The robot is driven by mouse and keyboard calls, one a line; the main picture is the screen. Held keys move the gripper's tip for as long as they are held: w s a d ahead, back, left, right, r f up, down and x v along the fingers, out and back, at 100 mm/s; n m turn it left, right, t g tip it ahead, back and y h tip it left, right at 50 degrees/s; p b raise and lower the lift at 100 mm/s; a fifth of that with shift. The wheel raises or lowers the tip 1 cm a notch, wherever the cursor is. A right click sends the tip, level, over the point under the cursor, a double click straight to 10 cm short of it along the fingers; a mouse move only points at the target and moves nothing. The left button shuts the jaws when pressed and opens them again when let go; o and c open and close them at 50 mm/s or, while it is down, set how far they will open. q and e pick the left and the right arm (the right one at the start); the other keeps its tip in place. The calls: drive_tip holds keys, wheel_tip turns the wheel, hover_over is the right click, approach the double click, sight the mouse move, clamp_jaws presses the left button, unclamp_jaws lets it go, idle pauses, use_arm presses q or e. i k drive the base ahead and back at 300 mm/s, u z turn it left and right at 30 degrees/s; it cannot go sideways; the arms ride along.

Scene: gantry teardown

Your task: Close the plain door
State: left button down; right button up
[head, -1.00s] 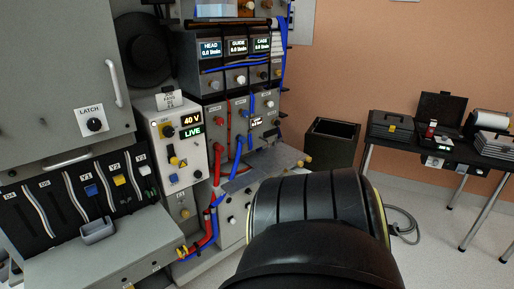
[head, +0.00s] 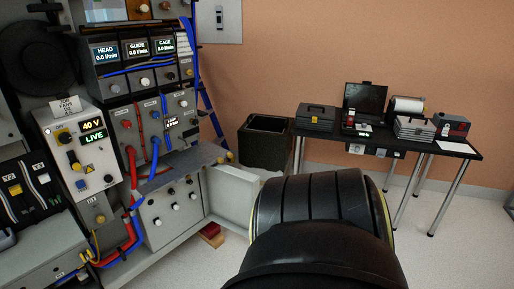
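A plain light-grey panel (head: 236,196) stands out to the right from the lower right of the grey machine (head: 165,218), low over the floor. It looks like an open door, but its hinge is not clear and my black arm (head: 320,215) hides its right end. Neither of my grippers shows in the head view. No contact with the panel can be seen.
A dark open bin (head: 265,143) stands behind the panel. A black table (head: 390,140) with cases and a laptop is at the back right. A red-brown block (head: 211,236) lies on the floor below the panel. Blue and red hoses run down the machine front. The floor at right is clear.

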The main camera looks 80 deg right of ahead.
sight(230, 194)
drive_tip(key=z, duration=3.6)
drive_tip(key=i, duration=3.85)
drive_tip(key=u, duration=3.35)
drive_tip(key=k, duration=0.35)
drive_tip(key=u, duration=0.1)
